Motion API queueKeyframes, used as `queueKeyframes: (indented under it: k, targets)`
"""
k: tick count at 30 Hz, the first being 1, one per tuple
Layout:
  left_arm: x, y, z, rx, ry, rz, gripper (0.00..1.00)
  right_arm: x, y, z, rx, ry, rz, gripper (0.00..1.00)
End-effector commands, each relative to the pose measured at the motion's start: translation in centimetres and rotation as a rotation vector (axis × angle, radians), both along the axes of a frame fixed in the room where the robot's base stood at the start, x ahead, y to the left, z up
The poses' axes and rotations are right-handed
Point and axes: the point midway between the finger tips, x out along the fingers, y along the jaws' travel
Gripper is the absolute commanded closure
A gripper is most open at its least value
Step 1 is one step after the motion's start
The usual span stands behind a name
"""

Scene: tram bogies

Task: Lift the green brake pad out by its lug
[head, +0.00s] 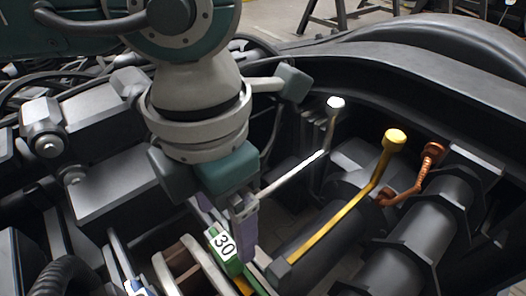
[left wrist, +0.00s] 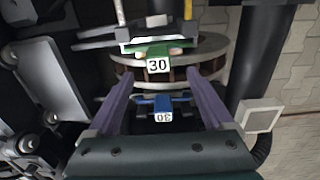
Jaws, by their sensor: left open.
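The green brake pad (head: 234,268) carries a white "30" label and sits low in the bogie beside a brake disc (head: 174,279). In the left wrist view the green pad (left wrist: 150,50) lies across the disc's far side, its label just beyond the fingertips. My left gripper (head: 228,240) is open, with purple fingers pointing down close to the label in the head view. In the left wrist view the open fingers (left wrist: 159,76) stand apart either side of the label's line, with nothing between the tips. I cannot tell whether they touch the pad. My right gripper is not in view.
A blue pad (left wrist: 163,102), also labelled 30, sits on the disc's near side. A silver-tipped lever (head: 335,104), a yellow lever (head: 392,142) and a copper lever (head: 432,152) rise to the right. The dark frame beam (head: 400,82) curves behind; the pit is tight.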

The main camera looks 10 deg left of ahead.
Motion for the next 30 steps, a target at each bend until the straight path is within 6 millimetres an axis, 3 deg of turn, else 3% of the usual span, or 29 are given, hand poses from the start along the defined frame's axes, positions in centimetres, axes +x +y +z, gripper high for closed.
queueKeyframes:
  k: [3,16,26,30]
  targets:
    - [-0.1,0.0,-2.2,-0.001,0.003,-0.001,0.15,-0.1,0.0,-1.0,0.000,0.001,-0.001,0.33]
    - [0.6,0.3,-8.2,-0.005,0.005,-0.001,0.15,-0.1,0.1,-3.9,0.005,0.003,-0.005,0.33]
    - [0.6,0.3,-8.8,-0.007,0.003,-0.003,0.15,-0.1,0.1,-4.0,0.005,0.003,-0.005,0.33]
    - [0.6,0.3,-8.8,-0.007,0.003,-0.002,0.30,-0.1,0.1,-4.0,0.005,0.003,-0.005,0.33]
